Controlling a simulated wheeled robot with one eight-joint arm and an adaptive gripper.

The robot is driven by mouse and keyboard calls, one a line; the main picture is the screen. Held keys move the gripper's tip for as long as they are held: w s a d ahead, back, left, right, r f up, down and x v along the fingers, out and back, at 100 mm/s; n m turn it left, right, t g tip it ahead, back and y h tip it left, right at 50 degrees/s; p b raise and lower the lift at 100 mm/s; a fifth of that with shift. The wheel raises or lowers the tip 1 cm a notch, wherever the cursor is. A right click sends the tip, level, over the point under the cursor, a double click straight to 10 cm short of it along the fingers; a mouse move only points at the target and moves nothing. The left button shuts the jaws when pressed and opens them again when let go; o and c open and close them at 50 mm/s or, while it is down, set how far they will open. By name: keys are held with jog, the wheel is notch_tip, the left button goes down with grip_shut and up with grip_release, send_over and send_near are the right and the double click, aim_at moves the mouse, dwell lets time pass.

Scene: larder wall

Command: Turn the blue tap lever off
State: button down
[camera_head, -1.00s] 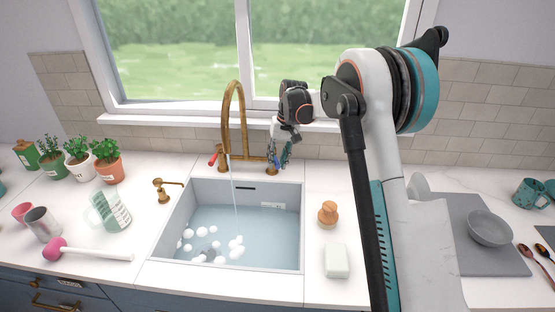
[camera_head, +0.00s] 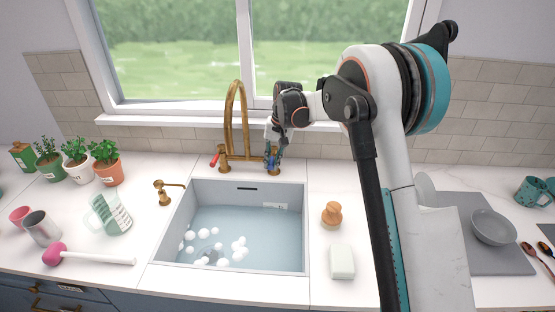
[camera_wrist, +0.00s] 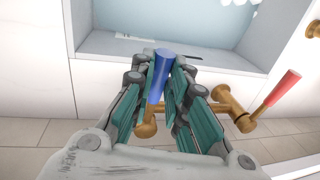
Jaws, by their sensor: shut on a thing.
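The brass tap (camera_head: 236,125) stands behind the sink, and no water stream shows from its spout. My gripper (camera_head: 272,160) is at the right side of the tap's base. In the wrist view my gripper (camera_wrist: 162,85) is shut on the blue tap lever (camera_wrist: 161,68), with a teal finger on each side of it. The blue lever's brass stem (camera_wrist: 148,120) shows below the fingers. The red tap lever (camera_head: 214,160) is on the tap's left side, clear of my gripper; it also shows in the wrist view (camera_wrist: 283,88).
The sink (camera_head: 292,228) holds water and several white bubbles. A wooden-handled brush (camera_head: 331,214) and a pale soap block (camera_head: 342,261) lie to its right. A brass soap dispenser (camera_head: 165,192) is to its left. The window sill and tiled wall are close behind the tap.

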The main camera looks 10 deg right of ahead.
jog(key=c, duration=1.6)
grip_release()
jog(key=shift+a, duration=0.1)
jog(key=shift+o, duration=0.2)
jog(key=shift+r, duration=0.1)
notch_tip(320, 180, up, 12)
jog(key=d, duration=0.2)
jog(key=shift+s+d+f, duration=0.15)
jog(key=shift+s+f, duration=0.05)
jog(key=shift+s, duration=0.1)
